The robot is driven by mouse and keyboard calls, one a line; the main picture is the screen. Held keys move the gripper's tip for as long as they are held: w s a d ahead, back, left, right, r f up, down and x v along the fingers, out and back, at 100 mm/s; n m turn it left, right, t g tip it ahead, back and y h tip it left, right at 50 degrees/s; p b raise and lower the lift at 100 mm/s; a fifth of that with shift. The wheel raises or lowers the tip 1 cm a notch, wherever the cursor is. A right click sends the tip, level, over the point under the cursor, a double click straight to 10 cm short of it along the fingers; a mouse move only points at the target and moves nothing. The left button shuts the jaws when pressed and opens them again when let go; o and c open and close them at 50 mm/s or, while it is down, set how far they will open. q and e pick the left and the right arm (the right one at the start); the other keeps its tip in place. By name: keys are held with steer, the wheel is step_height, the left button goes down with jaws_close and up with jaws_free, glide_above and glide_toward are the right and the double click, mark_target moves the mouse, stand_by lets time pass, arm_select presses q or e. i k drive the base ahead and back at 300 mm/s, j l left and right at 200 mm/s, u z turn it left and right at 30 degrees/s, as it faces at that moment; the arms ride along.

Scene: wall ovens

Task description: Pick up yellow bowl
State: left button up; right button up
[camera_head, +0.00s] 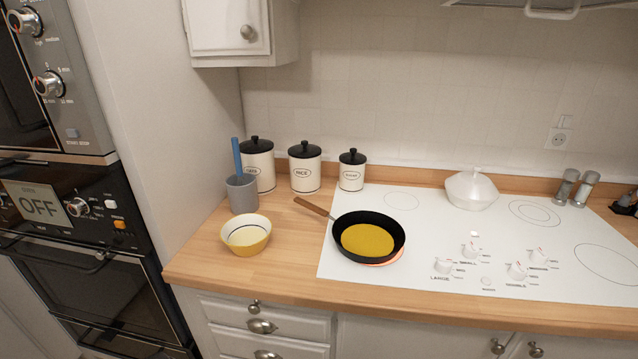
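The yellow bowl (246,235) stands upright on the wooden counter at the left, with a pale inside and a dark line around its inner wall. It looks empty. Neither my left nor my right gripper shows in the head view, so I cannot tell how they stand to the bowl.
A grey cup (241,194) with a blue-handled tool stands just behind the bowl. Lidded canisters (305,168) line the wall. A black pan (345,245) with yellow contents sits on the white cooktop (440,225), its wooden handle pointing left. Ovens (85,240) stand at left. Bare counter (215,272) lies before the bowl.

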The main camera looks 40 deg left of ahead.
mark_target(247, 234)
steer(key=u, duration=1.85)
